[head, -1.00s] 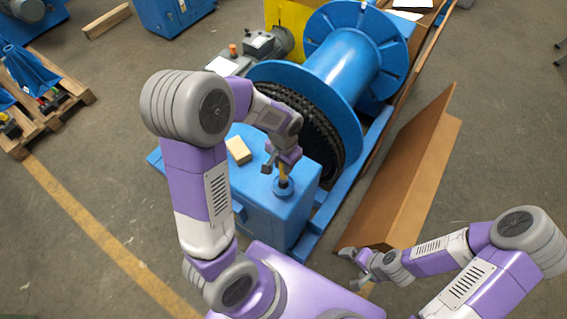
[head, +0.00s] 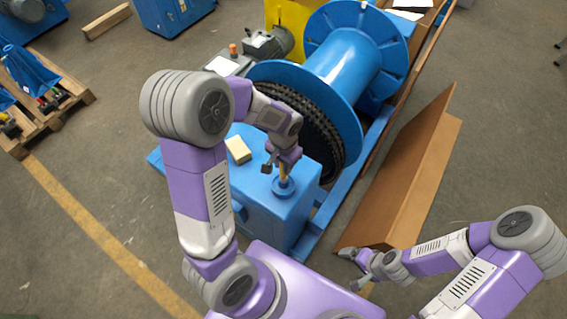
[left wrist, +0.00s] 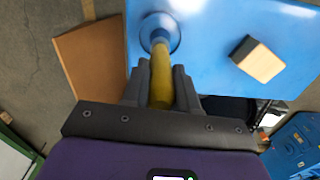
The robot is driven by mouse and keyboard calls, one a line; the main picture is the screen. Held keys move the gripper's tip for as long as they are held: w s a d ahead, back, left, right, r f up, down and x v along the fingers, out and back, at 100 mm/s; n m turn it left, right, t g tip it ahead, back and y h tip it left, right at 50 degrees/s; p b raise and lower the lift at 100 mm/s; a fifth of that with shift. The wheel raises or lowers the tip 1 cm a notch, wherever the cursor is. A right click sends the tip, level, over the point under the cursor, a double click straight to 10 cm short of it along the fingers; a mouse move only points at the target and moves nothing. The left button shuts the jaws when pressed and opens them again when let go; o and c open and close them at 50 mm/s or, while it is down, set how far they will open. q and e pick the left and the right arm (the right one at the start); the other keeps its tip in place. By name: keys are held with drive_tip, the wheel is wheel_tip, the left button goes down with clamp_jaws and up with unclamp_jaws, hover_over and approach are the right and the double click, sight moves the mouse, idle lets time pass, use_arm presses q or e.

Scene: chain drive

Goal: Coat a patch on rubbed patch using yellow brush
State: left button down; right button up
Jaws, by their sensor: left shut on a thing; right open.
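My left gripper (head: 283,162) is above the top of a blue box-shaped housing (head: 268,215). It is shut on the yellow brush (left wrist: 161,80), whose yellow handle shows between the fingers in the left wrist view. The brush's lower end is at a round blue pot or collar (head: 284,187) on the housing; I cannot tell whether it is inside or just over it. A tan block (head: 238,150) lies on the housing and also shows in the left wrist view (left wrist: 258,60). My right gripper (head: 357,270) is open and empty at the lower right. I cannot make out a rubbed patch.
A large blue drum (head: 345,60) with a dark chain (head: 318,125) stands behind the housing. A brown angled panel (head: 410,180) lies on the floor to the right. A pallet (head: 50,110) is at the far left.

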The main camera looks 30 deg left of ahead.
use_arm(q)
drive_tip(key=shift+r+p, duration=2.85)
drive_tip(key=shift+r, duration=0.65)
drive_tip(key=shift+f, duration=0.1)
